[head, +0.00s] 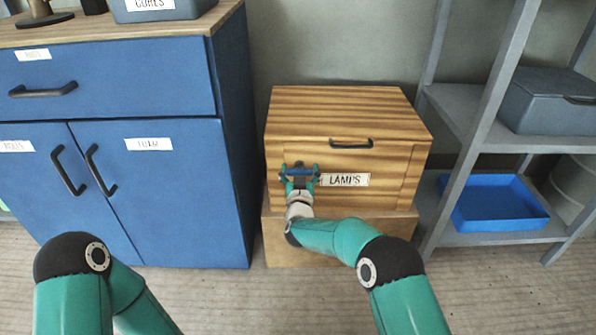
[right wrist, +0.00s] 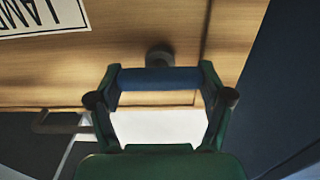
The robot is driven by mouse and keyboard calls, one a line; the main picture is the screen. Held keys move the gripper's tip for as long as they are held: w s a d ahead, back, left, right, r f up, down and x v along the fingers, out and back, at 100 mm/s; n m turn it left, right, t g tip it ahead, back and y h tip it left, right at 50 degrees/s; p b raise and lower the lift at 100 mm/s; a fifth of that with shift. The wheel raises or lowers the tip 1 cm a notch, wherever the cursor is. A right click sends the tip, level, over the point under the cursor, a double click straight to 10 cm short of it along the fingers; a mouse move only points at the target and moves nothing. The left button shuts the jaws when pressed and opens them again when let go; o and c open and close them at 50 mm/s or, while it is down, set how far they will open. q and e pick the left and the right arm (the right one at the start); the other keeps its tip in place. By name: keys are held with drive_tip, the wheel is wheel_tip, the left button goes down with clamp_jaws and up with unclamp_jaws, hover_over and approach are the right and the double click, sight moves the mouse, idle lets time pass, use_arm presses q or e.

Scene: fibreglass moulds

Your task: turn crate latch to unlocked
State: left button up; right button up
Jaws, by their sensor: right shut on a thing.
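The wooden crate (head: 350,105) labelled LAMPS has a dark handle (head: 351,143) near the top edge of its front. The latch (head: 302,168) is a blue bar left of the label, lying about level across the front. In the right wrist view the latch (right wrist: 158,79) spans between the two fingers, with a round dark pivot (right wrist: 160,55) behind it. My right gripper (head: 300,178) is shut on the latch, with a finger at each end, as the right wrist view (right wrist: 160,72) also shows. My left gripper is out of view; only its arm shows at lower left.
The crate stands on a wooden plinth (head: 330,246). A blue cabinet (head: 180,190) is close on the left. A grey shelf rack (head: 470,130) with a blue tray (head: 492,205) and a grey box (head: 545,105) stands on the right. The floor in front is clear.

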drive_tip(key=shift+a+n, duration=0.1)
drive_tip(key=shift+n, duration=0.2)
drive_tip(key=n+p, duration=0.1)
drive_tip(key=n, duration=0.2)
drive_tip(key=shift+a+p, duration=0.1)
drive_tip(key=shift+p, duration=0.3)
drive_tip(key=n+p, duration=0.2)
drive_tip(key=n, duration=0.3)
drive_tip(key=shift+a+f, duration=0.1)
drive_tip(key=shift+a, duration=0.05)
drive_tip(key=n, duration=0.3)
drive_tip(key=n+p, duration=0.1)
drive_tip(key=n, duration=0.1)
drive_tip(key=shift+s+a+f+n, duration=0.1)
drive_tip(key=shift+a+f+n, duration=0.05)
drive_tip(key=shift+n, duration=0.25)
drive_tip(key=shift+a+f+n+p, duration=0.15)
drive_tip(key=shift+n+p, duration=0.1)
drive_tip(key=shift+n, duration=0.7)
drive_tip(key=shift+d+f+n+p, duration=0.1)
drive_tip(key=shift+n+p, duration=0.15)
drive_tip(key=shift+n, duration=0.7)
drive_tip(key=shift+a, duration=0.1)
drive_tip(key=o, duration=0.9)
drive_tip(key=shift+f, duration=0.1)
drive_tip(key=shift+o, duration=0.9)
drive_tip(key=shift+d, duration=0.2)
